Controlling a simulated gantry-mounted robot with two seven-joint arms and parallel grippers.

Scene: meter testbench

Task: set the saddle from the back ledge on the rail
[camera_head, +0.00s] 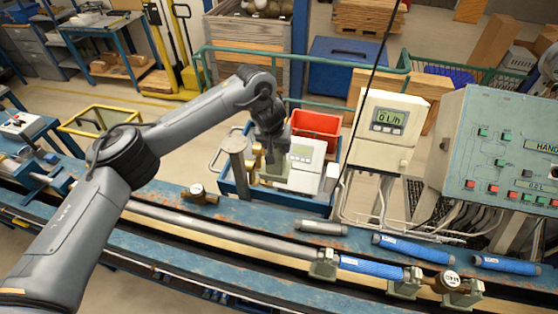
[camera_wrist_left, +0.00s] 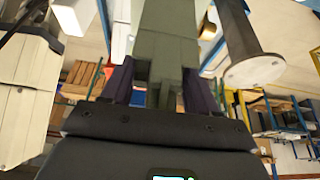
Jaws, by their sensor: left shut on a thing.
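My left gripper (camera_head: 271,146) is shut on a grey-green saddle (camera_head: 273,172) and holds it above the back part of the bench, in front of a white meter box (camera_head: 303,160). In the left wrist view the saddle (camera_wrist_left: 168,42) stands between the two dark fingers. My right gripper is not in view.
A grey post with a round flat top (camera_head: 236,145) stands close left of the held saddle; it looms in the left wrist view (camera_wrist_left: 254,70). A brass fitting (camera_head: 200,194), a grey cylinder (camera_head: 321,227) and blue pipes (camera_head: 413,249) lie on the bench.

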